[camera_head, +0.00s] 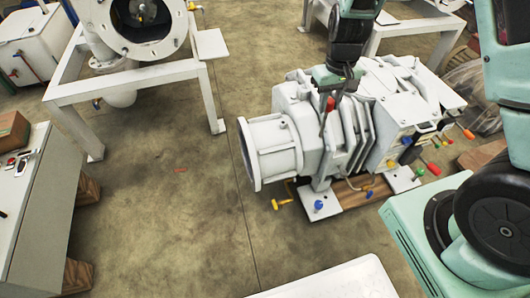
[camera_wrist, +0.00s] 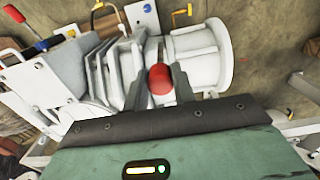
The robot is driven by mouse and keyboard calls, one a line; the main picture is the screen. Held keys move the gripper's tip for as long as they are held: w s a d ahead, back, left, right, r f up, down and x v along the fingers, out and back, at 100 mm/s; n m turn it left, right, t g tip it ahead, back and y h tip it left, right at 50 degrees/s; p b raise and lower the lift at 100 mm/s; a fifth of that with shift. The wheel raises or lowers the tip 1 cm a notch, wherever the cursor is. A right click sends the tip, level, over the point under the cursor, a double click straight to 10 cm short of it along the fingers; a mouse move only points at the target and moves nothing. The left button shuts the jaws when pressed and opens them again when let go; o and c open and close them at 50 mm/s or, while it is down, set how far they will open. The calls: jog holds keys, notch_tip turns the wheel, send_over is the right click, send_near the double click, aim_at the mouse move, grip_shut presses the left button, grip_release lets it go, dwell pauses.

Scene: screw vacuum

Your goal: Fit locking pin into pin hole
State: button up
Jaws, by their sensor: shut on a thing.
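My gripper (camera_head: 328,112) hangs over the white screw vacuum machine (camera_head: 283,136) in the head view. In the wrist view my gripper (camera_wrist: 162,74) is shut on a red-headed piece (camera_wrist: 159,80), which I take to be the locking pin. The red head (camera_head: 330,103) also shows between the fingers in the head view. The pin's shaft is hidden below the head. The machine's ribbed body and round flanged end (camera_wrist: 212,55) lie beneath the fingers. I cannot make out the pin hole, nor whether the pin touches the machine.
A blue knob (camera_head: 318,204) sits on the machine's foot plate, with a yellow handle (camera_head: 280,203) beside it. Coloured tool handles (camera_head: 432,168) stick out at the machine's right. A white bench (camera_head: 30,215) stands at left, a white frame (camera_head: 130,82) behind.

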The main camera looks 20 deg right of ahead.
jog(key=shift+d, duration=0.1)
dwell(0.4)
notch_tip(320, 180, up, 9)
jog(key=s+p, duration=0.2)
jog(key=p, duration=1.7)
jog(key=shift+s+r, duration=0.15)
